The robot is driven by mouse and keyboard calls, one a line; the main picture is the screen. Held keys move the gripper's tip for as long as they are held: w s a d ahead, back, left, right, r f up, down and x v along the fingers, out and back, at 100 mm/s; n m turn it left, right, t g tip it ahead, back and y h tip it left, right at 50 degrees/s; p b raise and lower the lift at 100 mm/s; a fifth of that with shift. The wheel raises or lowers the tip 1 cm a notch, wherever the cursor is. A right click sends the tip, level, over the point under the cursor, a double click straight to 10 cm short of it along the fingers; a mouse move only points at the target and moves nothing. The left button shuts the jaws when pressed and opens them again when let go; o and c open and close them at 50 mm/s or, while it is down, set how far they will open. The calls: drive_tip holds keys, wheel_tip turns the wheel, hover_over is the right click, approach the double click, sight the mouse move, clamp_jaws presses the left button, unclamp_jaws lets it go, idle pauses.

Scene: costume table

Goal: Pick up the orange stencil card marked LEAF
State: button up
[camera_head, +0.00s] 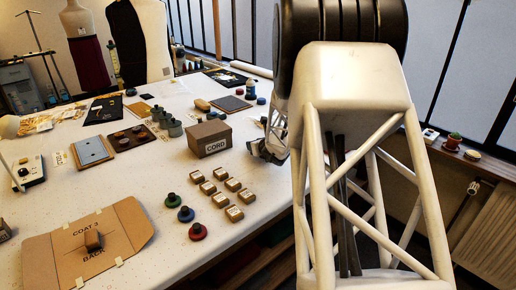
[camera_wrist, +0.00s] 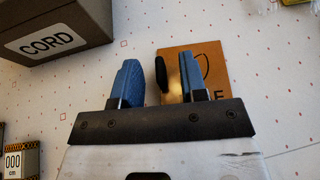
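In the wrist view an orange-brown card (camera_wrist: 211,62) lies on the white speckled table. A dark curved outline and the end of a word, seemingly an E, show on it; the rest of the word is hidden by my right finger. A dark upright piece, perhaps the card's grip (camera_wrist: 162,74), shows between my fingers near the card's left edge. My gripper (camera_wrist: 159,78) is open, its two blue fingers apart on either side of that piece, with gaps visible. In the head view my gripper (camera_head: 268,148) is partly hidden by my arm, and the card cannot be made out.
A brown box marked CORD (camera_head: 209,138) stands just left of my gripper; it also fills the upper left of the wrist view (camera_wrist: 50,32). Several small tan blocks (camera_head: 221,199) and round knobbed pieces (camera_head: 186,214) lie nearer. A folded COAT 3 BACK card (camera_head: 119,236) lies front left.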

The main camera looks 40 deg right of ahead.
drive_tip(key=shift+w+f, duration=0.1)
drive_tip(key=shift+w, duration=0.15)
drive_tip(key=shift+c, duration=0.4)
clamp_jaws()
